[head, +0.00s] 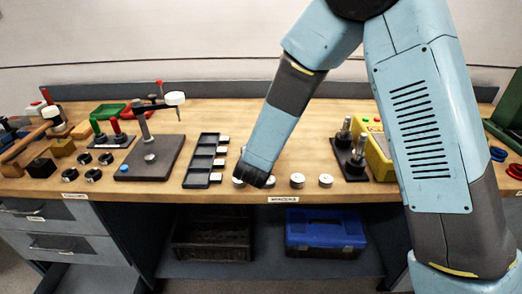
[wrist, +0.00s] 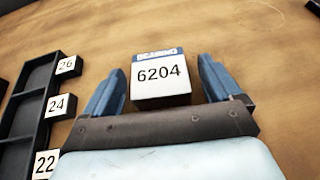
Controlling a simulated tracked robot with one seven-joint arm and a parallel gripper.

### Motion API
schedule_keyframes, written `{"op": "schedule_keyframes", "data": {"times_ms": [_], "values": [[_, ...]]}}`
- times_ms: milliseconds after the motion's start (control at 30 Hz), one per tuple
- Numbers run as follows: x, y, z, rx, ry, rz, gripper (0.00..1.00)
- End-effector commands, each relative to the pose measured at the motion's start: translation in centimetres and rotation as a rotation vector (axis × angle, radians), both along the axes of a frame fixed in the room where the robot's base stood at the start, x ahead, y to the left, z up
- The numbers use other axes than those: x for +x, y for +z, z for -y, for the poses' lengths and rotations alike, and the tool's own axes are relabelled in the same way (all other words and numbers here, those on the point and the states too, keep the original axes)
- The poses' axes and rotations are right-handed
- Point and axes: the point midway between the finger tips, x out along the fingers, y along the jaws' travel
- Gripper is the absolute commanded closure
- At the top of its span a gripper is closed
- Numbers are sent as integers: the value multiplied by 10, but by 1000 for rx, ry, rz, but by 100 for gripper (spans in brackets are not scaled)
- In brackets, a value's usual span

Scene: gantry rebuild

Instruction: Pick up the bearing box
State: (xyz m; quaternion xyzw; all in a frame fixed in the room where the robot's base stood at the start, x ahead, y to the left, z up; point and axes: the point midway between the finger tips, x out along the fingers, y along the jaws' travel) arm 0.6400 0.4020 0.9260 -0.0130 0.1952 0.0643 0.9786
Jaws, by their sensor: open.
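The bearing box (wrist: 160,85) is a small box with a white face marked 6204 and a blue band at its far edge, lying on the wooden bench. In the wrist view it sits between the two blue fingers of my gripper (wrist: 161,70), one on each side. A narrow gap shows on both sides, and the fingers are open. In the head view my gripper (head: 254,178) is low over the front middle of the bench. My arm and gripper hide most of the box there.
A black compartment tray (head: 203,160) with numbered tags lies just left of my gripper. White round parts (head: 297,180) lie to the right. A stand with a black base (head: 151,158) is further left, and a yellow case (head: 380,155) is to the right.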

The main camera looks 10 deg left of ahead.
Motion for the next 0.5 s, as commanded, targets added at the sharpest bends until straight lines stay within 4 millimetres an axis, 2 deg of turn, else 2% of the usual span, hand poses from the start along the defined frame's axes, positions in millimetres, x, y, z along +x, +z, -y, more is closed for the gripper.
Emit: {"op": "schedule_keyframes", "data": {"times_ms": [233, 500], "values": [[3, -1, -1, 1, 1, 1, 8], [2, -1, -1, 1, 1, 1, 34]]}}
